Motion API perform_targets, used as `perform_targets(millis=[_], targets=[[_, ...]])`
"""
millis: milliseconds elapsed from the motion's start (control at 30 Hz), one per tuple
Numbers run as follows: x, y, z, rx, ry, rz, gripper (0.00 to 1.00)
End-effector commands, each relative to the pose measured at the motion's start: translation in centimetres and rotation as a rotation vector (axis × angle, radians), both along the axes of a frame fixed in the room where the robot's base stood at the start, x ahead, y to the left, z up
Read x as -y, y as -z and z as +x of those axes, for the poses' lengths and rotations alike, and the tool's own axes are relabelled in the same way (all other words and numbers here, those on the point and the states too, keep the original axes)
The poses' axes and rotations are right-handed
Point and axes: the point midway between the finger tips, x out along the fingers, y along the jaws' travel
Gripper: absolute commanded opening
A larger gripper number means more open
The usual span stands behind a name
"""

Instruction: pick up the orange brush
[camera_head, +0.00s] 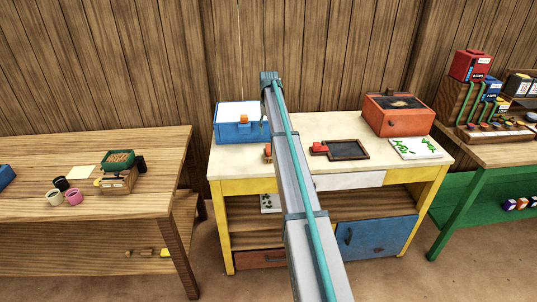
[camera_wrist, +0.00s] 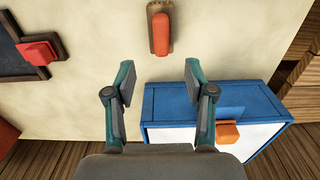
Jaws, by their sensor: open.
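The orange brush, an orange handle on a brown base, lies on the cream table top (camera_wrist: 90,110). In the wrist view the brush (camera_wrist: 161,32) is at the top centre, ahead of the gap between my fingers and apart from them. In the head view the brush (camera_head: 267,152) shows just left of my arm, which may hide part of it. My gripper (camera_wrist: 160,82) is open and empty, with its two fingers spread. In the head view I cannot make out the fingers.
A blue box with a white top (camera_head: 238,120) and an orange piece stands beside my right finger in the wrist view. A dark slate (camera_head: 347,149) with a red block (camera_head: 319,147), a red-orange box (camera_head: 397,113) and a leaf-patterned sheet (camera_head: 416,148) lie right of my arm.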

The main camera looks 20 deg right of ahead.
Motion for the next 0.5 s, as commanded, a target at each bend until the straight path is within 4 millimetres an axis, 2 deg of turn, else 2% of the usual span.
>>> perform_targets(millis=[300,500], targets=[[-0.1,4.2,-0.2,-0.002,-0.001,0.001,0.54],[-0.1,5.4,-0.1,-0.001,-0.001,0.000,0.54]])
